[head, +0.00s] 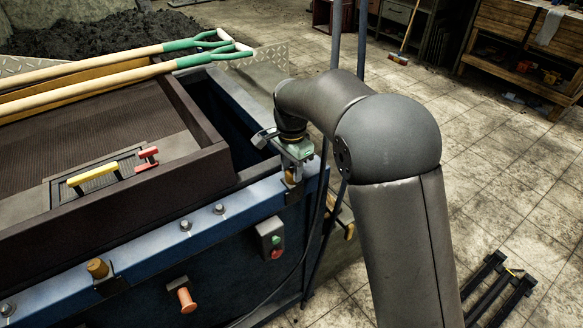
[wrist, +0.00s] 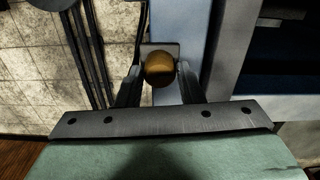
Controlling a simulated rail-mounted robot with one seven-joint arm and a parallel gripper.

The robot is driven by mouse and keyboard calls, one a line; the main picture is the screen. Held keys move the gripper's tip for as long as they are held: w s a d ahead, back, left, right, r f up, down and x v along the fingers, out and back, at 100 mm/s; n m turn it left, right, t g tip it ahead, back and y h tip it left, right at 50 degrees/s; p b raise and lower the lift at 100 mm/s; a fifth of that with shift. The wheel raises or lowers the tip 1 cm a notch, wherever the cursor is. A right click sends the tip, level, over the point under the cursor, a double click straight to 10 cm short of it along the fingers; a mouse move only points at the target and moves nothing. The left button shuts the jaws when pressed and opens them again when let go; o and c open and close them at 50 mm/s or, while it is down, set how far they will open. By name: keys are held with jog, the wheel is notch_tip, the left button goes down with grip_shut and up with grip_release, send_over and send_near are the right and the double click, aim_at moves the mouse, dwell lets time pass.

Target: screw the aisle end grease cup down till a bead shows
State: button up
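The aisle end grease cup (head: 290,175) is a round brass cap on a bracket at the near right corner of the blue machine frame. In the head view my gripper (head: 293,166) points down right over it and hides its top. In the wrist view the cup (wrist: 160,69) shows from above as a round brass dome, centred between the two fingers of my gripper (wrist: 160,74). The fingers are apart, with a narrow gap on each side of the cup. Whether the fingertips reach down beside the cup is hard to tell. The cup's lower edge is hidden.
Another brass grease cup (head: 97,268) sits farther left along the blue rail (head: 150,247). A switch box (head: 271,240) and an orange knob (head: 187,300) are on the side panel. Two shovels (head: 130,72) lie across the sieve box.

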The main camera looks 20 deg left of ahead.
aim_at(292, 171)
jog(key=shift+o, duration=1.2)
notch_tip(292, 171, up, 18)
jog(key=shift+f, duration=0.25)
jog(key=s+d+f+n, duration=0.2)
jog(key=s+d, duration=0.2)
jog(key=d, duration=0.6)
jog(key=s+d+f+n, duration=0.15)
jog(key=s+d, duration=0.35)
jog(key=d, duration=0.6)
jog(key=s+d+f+n, duration=0.2)
jog(key=s+d+f, duration=0.3)
jog(key=s, duration=0.3)
jog(key=s+d+f+n, duration=0.1)
jog(key=s+d+f, duration=0.4)
jog(key=s, duration=0.4)
jog(key=shift+s+d+f+n, duration=0.25)
jog(key=shift+s+f+n, duration=0.05)
jog(key=shift+f+n, duration=0.05)
